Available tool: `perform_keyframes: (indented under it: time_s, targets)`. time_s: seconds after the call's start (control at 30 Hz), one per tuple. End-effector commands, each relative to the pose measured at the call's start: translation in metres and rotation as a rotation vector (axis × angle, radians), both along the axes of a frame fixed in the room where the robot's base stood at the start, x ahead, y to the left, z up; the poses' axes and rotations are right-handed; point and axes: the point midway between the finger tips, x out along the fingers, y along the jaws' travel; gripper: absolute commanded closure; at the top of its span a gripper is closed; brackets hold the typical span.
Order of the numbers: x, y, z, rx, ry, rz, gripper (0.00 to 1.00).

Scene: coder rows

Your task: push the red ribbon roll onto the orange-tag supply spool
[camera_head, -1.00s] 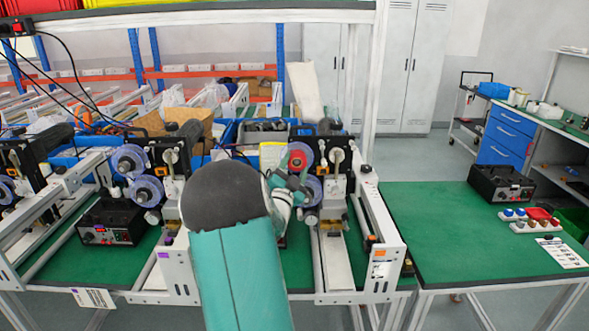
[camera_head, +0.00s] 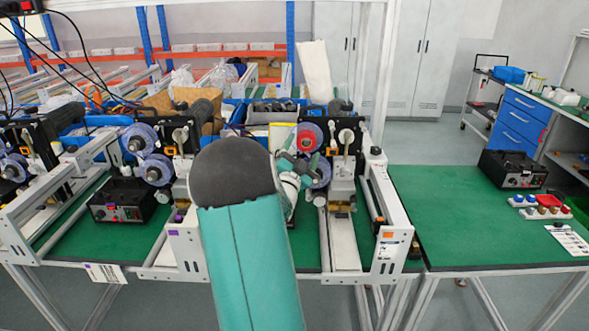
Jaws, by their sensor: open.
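The red ribbon roll (camera_head: 309,136) is at the upper spool position of the right-hand coder, its red face toward me. This coder carries an orange tag (camera_head: 389,234) on its front right post. The supply spool behind the roll is hidden, so I cannot tell how far on the roll sits. A bluish-purple roll (camera_head: 320,171) is just below it. My gripper (camera_head: 301,166) is at the lower left of the red roll, partly hidden behind my teal arm. Its jaws are open, and I cannot tell whether they touch the roll.
Another coder with bluish rolls (camera_head: 139,140) and a purple tag (camera_head: 178,218) stands left. Black control boxes stand at left (camera_head: 122,200) and on the right bench (camera_head: 513,170), beside several small coloured knobs (camera_head: 540,208). The right bench's green top (camera_head: 450,220) is mostly clear.

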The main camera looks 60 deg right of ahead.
Motion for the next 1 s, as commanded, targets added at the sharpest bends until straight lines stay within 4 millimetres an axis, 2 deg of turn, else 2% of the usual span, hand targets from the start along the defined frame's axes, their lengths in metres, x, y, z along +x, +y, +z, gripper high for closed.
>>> perform_keyframes:
  time_s: [0.3, 0.5, 0.7, 1.0]
  targets:
    - [-0.008, 0.063, -0.025, 0.003, 0.001, 0.003, 0.22]
    - [-0.012, 0.098, -0.039, 0.002, 0.000, 0.002, 0.22]
    - [-0.015, 0.113, -0.045, 0.001, 0.000, 0.002, 0.22]
    - [-0.015, 0.114, -0.045, 0.000, 0.000, 0.000, 0.22]
